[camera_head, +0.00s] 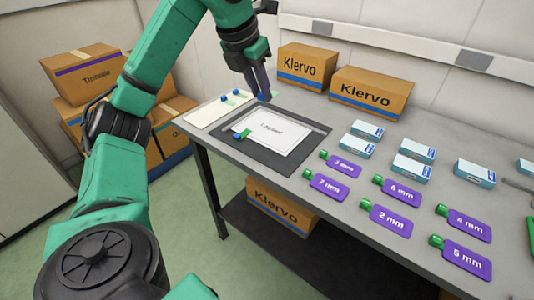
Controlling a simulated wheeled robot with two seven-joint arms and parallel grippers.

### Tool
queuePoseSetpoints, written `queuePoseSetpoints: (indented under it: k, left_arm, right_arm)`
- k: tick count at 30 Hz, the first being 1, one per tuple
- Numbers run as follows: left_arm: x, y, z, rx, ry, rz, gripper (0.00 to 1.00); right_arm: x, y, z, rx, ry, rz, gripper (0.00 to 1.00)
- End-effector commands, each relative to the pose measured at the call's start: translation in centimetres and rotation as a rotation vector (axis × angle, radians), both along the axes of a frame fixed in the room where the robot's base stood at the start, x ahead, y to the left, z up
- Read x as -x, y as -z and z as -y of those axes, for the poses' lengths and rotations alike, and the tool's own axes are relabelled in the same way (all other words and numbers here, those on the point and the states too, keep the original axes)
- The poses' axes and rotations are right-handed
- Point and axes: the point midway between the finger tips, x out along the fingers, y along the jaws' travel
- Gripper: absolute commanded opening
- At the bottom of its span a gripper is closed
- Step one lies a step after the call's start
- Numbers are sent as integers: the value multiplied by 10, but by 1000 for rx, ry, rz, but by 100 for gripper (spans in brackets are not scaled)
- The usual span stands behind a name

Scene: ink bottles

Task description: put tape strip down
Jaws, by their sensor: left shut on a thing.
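My left gripper (262,92) reaches down from the top over the back edge of the dark mat (301,147). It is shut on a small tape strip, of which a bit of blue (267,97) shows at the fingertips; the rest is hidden. A white printed sheet (272,131) lies on the mat. Another tape strip with a blue end (238,135) lies at the sheet's left corner. A cream card (207,113) left of the mat bears more strips with blue ends (224,97). My right gripper is not in view.
Two Klervo cartons (307,67) (370,93) stand at the back of the grey table. Small blue-white boxes (412,168) and purple size tags with green ends (391,219) fill the right side. More cartons (88,72) are stacked on the floor at left.

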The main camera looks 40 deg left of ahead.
Motion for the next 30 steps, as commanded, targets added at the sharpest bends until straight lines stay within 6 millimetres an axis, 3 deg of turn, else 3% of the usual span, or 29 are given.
queuePoseSetpoints:
  k: [1, 9, 19, 29, 30]
  left_arm:
    - [1, 26, -2, -4, -4, -9, 4]
    - [1, 107, -1, -3, 0, -6, 4]
    - [0, 160, -1, -2, 2, -4, 4]
    - [0, 165, 0, 0, 3, -2, 4]
    - [0, 163, 0, 0, 3, -2, 38]
  right_arm:
    - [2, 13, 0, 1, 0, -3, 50]
    - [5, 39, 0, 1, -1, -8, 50]
    - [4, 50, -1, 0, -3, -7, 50]
    - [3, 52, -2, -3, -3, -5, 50]
    - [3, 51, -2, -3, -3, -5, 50]
